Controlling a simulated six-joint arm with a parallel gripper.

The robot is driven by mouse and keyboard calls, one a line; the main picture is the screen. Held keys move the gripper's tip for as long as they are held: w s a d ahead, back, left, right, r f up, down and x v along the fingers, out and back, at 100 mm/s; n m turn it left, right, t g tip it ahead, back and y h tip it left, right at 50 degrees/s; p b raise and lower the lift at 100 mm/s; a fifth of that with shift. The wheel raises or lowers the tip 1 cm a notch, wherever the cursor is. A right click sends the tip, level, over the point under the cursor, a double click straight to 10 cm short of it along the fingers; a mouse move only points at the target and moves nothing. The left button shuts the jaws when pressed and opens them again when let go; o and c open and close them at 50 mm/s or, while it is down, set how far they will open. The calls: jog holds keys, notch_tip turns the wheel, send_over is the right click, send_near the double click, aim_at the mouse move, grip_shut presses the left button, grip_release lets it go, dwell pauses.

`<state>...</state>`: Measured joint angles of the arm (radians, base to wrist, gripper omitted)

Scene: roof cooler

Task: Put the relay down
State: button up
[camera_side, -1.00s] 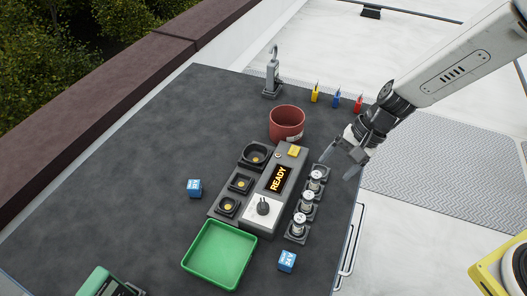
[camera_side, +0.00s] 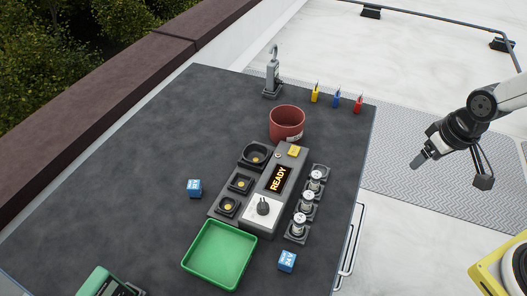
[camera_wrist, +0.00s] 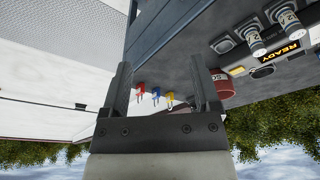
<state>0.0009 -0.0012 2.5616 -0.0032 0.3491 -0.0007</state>
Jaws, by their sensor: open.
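Two blue cubes with white markings, which look like relays, rest on the dark table. One relay (camera_side: 195,188) sits left of the console, and the other relay (camera_side: 287,261) sits near the front right, beside the green tray (camera_side: 246,252). My gripper (camera_side: 452,172) is open and empty, off the table's right side and apart from both cubes. In the wrist view my gripper (camera_wrist: 160,72) shows its two fingers spread wide with nothing held between them. Neither blue cube can be made out in the wrist view.
A console (camera_side: 264,206) reading READY stands mid-table, with black sockets (camera_side: 240,184) on its left and three silver cylinders (camera_side: 308,195) on its right. A red pot (camera_side: 287,123), a hooked stand (camera_side: 271,78) and small coloured pieces (camera_side: 337,100) stand behind. The table's left part is clear.

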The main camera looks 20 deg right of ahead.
jog(key=shift+w, duration=0.1)
dwell(0.3)
jog(key=w+a+n+y, duration=0.1)
jog(key=w+a+n, duration=0.2)
jog(key=w+a, duration=0.65)
jog(key=n+g+y, duration=0.1)
jog(key=n+y, duration=0.2)
jog(key=n, duration=0.8)
send_near(195, 184)
notch_tip(195, 184, down, 2)
jog(key=shift+a+x, duration=0.15)
jog(key=shift+x, duration=0.65)
jog(key=shift+a+x, duration=0.15)
jog(key=shift+x, duration=0.6)
jog(key=shift+a, duration=0.1)
jog(key=shift+m, duration=0.3)
jog(key=shift+x, duration=2.5)
jog(key=shift+w, duration=0.1)
